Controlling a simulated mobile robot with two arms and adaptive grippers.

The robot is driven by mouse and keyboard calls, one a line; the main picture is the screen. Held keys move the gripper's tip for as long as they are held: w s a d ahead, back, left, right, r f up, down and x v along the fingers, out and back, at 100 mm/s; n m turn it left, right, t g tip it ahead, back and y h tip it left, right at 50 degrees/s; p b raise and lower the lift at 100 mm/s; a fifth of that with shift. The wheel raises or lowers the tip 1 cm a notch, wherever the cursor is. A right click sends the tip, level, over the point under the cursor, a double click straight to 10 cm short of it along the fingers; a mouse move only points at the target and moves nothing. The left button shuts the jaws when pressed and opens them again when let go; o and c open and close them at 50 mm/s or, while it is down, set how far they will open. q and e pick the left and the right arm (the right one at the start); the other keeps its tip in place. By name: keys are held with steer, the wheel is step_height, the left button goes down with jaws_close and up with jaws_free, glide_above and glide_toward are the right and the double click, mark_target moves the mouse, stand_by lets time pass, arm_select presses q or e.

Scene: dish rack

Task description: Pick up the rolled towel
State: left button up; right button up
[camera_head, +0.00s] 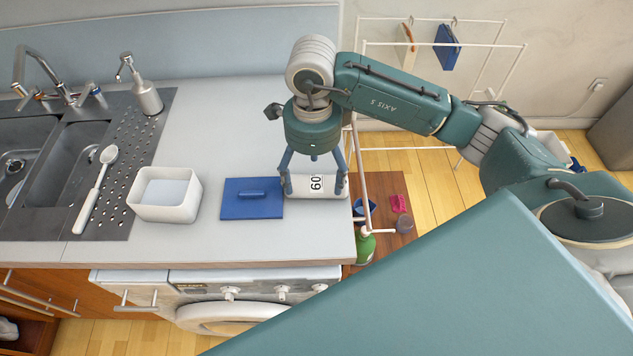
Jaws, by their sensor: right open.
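My left gripper is not in view.
A blue lidded board with a handle (251,206) lies just left of the roll. A white open box (165,207) stands further left, beside the steel sink (64,185). The counter (220,130) behind them is clear; its right edge is close to the roll.

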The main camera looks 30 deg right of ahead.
mark_target(314, 185)
step_height(314, 185, down, 3)
steer(key=shift+s+f+p, duration=0.15)
steer(key=shift+f+p, duration=0.05)
steer(key=shift+p, duration=0.6)
steer(key=shift+f, duration=0.4)
steer(key=shift+c, duration=0.7)
steer(key=c, duration=1.2)
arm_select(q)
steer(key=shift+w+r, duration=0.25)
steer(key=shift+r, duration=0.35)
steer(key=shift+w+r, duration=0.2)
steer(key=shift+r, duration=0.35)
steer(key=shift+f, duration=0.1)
arm_select(e)
steer(key=shift+r, duration=0.2)
